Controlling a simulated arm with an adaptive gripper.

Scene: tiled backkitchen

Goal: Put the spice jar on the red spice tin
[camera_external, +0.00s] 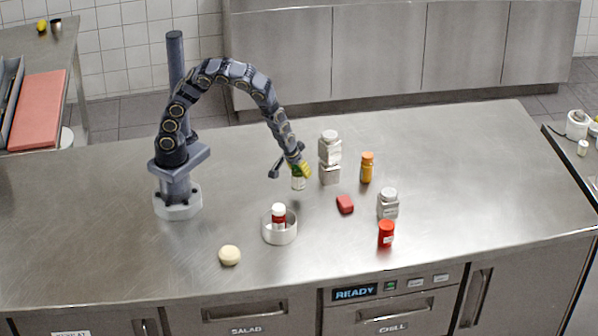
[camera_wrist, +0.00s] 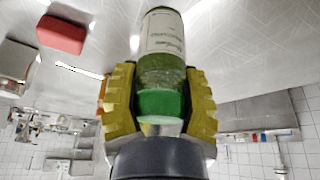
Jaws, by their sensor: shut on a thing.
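My gripper (camera_external: 300,170) is shut on a spice jar (camera_external: 298,184) with a green lid, a pale label and green contents. The jar hangs lid up under the fingers, left of a white-capped stack. In the wrist view the yellow fingers (camera_wrist: 160,105) clasp the jar (camera_wrist: 163,50) around its lid end. A red cylindrical container (camera_external: 386,234) stands near the front right. A small red block-shaped thing (camera_external: 345,204) lies nearer the jar and also shows in the wrist view (camera_wrist: 62,34). I cannot tell which of these two is the red spice tin.
A white-capped grey stack (camera_external: 330,165) stands just right of my gripper. An orange jar (camera_external: 367,168) and a grey white-capped container (camera_external: 388,204) stand farther right. A white bowl (camera_external: 280,233) holds a red-and-white jar (camera_external: 278,214). A cream round thing (camera_external: 229,255) lies at front left.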

